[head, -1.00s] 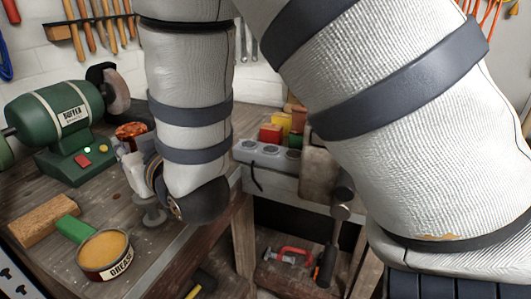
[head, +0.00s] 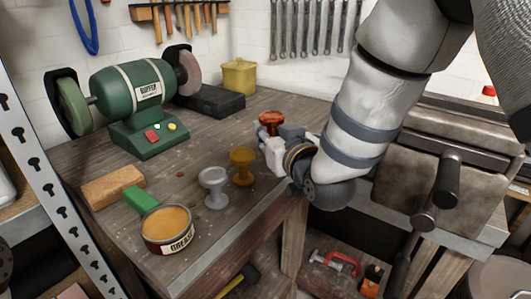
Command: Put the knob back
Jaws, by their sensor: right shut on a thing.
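Three knobs are at the bench's front right. A grey knob (head: 213,187) and a brass-coloured knob (head: 243,166) stand upright on the wood, apart from each other. A copper-red knob (head: 271,118) is at my right gripper (head: 272,143), behind the brass one. My right gripper is shut on the copper-red knob; its jaws hide the knob's lower part, so I cannot tell whether it touches the bench. My left gripper is not in view.
A green buffer (head: 135,90) stands at the back left. A grease tin (head: 167,229), a green-handled brush or block (head: 140,199) and a tan block (head: 112,187) lie in front. A metal vise (head: 425,185) is at right. Bench is clear between buffer and knobs.

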